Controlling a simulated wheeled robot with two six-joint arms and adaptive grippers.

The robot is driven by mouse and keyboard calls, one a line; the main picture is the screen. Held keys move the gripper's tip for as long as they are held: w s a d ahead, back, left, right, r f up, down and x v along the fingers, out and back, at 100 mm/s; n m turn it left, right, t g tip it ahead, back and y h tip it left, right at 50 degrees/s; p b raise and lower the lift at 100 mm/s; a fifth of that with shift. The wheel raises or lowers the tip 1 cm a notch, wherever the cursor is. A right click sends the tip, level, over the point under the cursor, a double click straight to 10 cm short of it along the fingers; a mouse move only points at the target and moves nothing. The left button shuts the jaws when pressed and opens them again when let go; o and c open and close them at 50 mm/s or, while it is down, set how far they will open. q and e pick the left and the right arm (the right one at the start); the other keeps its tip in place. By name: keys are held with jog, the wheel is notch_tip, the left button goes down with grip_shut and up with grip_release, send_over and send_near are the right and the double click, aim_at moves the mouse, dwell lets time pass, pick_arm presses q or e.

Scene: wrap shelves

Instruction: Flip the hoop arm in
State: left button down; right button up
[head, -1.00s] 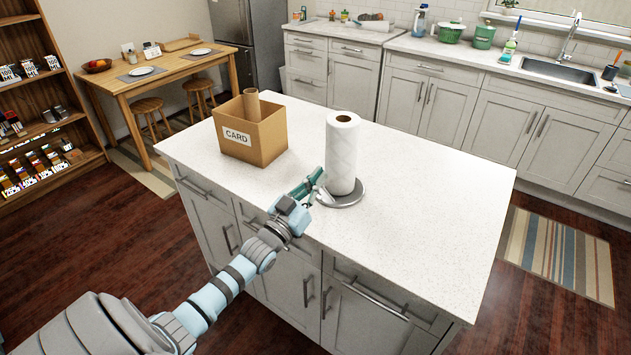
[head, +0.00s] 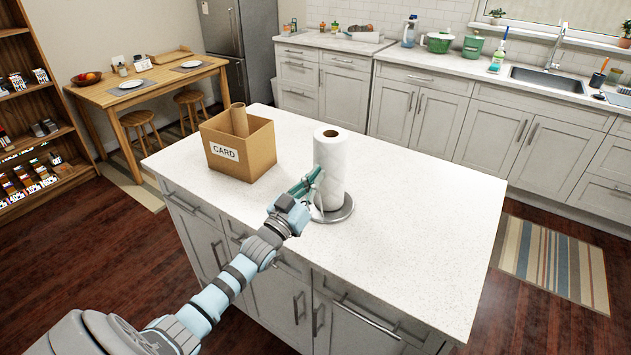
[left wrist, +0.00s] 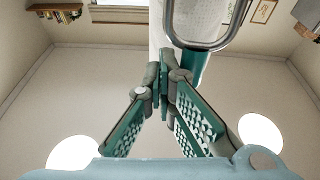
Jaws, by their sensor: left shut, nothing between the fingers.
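A white paper towel roll (head: 333,158) stands upright on a round grey holder base (head: 344,212) on the island. In the left wrist view, a grey metal loop, which looks like the hoop arm (left wrist: 212,46), shows at the top, just beyond the fingertips. The roll (left wrist: 200,14) shows behind it. My left gripper (head: 314,178) is shut and empty at the left front side of the roll. Its closed fingertips also show in the left wrist view (left wrist: 166,80). I cannot tell whether they touch the loop. In the head view the hoop arm is mostly hidden by the gripper. My right gripper is not in view.
A cardboard box (head: 258,150) marked CARD, with a cardboard tube (head: 239,120) in it, stands left of the roll. The island top (head: 420,215) is clear to the right of the roll. Counters with a sink stand behind.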

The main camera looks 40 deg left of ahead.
pick_arm(q)
jog(key=shift+w, duration=0.35)
jog(key=s+r+p, duration=0.4)
jog(key=s+p, duration=0.3)
jog(key=s, duration=0.5)
jog(key=shift+s+a+r, duration=0.15)
jog(key=shift+r, duration=0.15)
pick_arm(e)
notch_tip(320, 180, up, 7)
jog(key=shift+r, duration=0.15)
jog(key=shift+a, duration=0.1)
